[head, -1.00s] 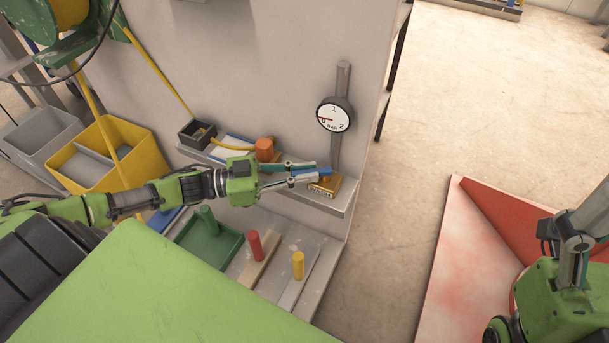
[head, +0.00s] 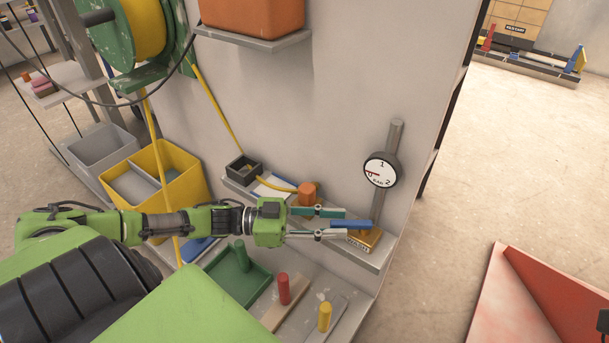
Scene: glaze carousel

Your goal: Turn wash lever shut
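The blue wash lever (head: 352,224) sits on a brass block (head: 364,240) labelled WASH, on the low ledge of the grey panel. The lever lies roughly level and points left, toward my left gripper. My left gripper (head: 346,223) reaches in from the left with its fingers apart, one above and one below the free end of the lever. I see no clear grip on it. A round gauge (head: 381,170) on the grey pipe above has its red needle at 0. Only a dark scrap at the right edge may belong to my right arm; its gripper is out of view.
An orange fitting (head: 308,193) with a yellow hose stands on the ledge just behind my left fingers. Below are a green tray (head: 222,281), a red peg (head: 283,289) and a yellow peg (head: 324,317). A red sloped panel (head: 535,290) stands right; floor between is clear.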

